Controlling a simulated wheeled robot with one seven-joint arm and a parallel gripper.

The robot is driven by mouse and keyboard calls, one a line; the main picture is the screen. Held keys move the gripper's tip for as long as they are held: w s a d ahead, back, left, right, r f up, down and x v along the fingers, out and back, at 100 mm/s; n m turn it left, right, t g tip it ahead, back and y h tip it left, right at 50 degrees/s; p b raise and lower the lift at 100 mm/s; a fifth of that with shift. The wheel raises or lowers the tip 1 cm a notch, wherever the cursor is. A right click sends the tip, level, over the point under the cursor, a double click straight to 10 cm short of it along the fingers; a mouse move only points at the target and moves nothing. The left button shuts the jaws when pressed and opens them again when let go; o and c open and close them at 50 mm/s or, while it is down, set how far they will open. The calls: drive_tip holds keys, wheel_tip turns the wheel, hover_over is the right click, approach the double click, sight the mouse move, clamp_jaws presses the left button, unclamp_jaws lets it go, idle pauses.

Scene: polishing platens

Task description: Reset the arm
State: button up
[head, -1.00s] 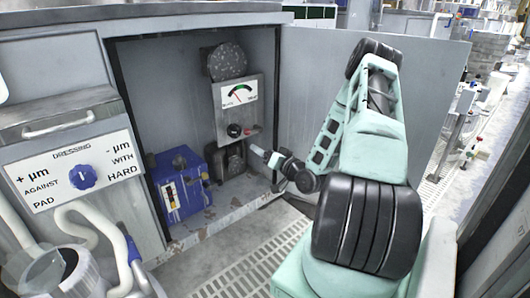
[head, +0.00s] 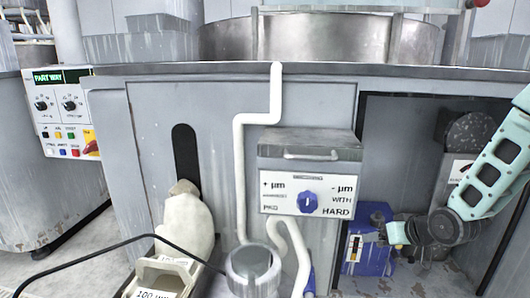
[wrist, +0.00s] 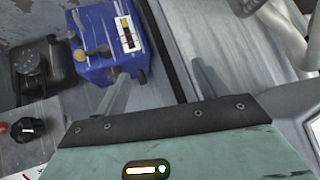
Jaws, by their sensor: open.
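My gripper (head: 380,238) is at the right in the head view, at the end of my pale green arm. It points left and appears small, in front of the right side of a blue box (head: 368,213). In the wrist view my gripper (wrist: 162,75) has its two grey fingers wide apart, with nothing between them. The blue box (wrist: 92,40) lies beyond the left finger there, and a grey panel edge runs between the fingers. I cannot tell how far the fingertips are from the box.
The open cabinet (head: 402,125) surrounds my forearm. A dressing panel (head: 306,194) with a blue knob stands left of it. A black knob (wrist: 28,129) is near the wrist view's left edge.

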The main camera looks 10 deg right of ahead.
drive_tip(key=s+a+r+n+g, duration=0.2)
drive_tip(key=s+a+r, duration=0.1)
drive_tip(key=s+a, duration=0.4)
drive_tip(key=s+a+r+n+g, duration=0.25)
drive_tip(key=s+a, duration=0.25)
drive_tip(key=a, duration=0.5)
drive_tip(key=s+a+r+n+g+h, duration=0.1)
drive_tip(key=s+a+r+g, duration=0.15)
drive_tip(key=s, duration=0.65)
drive_tip(key=s+a+r+n+g+h, duration=0.1)
drive_tip(key=s+a+r+n+g, duration=0.15)
drive_tip(key=s, duration=0.65)
wheel_tip(320, 180, up, 38)
drive_tip(key=p, duration=3.8)
drive_tip(key=shift+a+m+t, duration=0.3)
drive_tip(key=shift+a+t, duration=0.05)
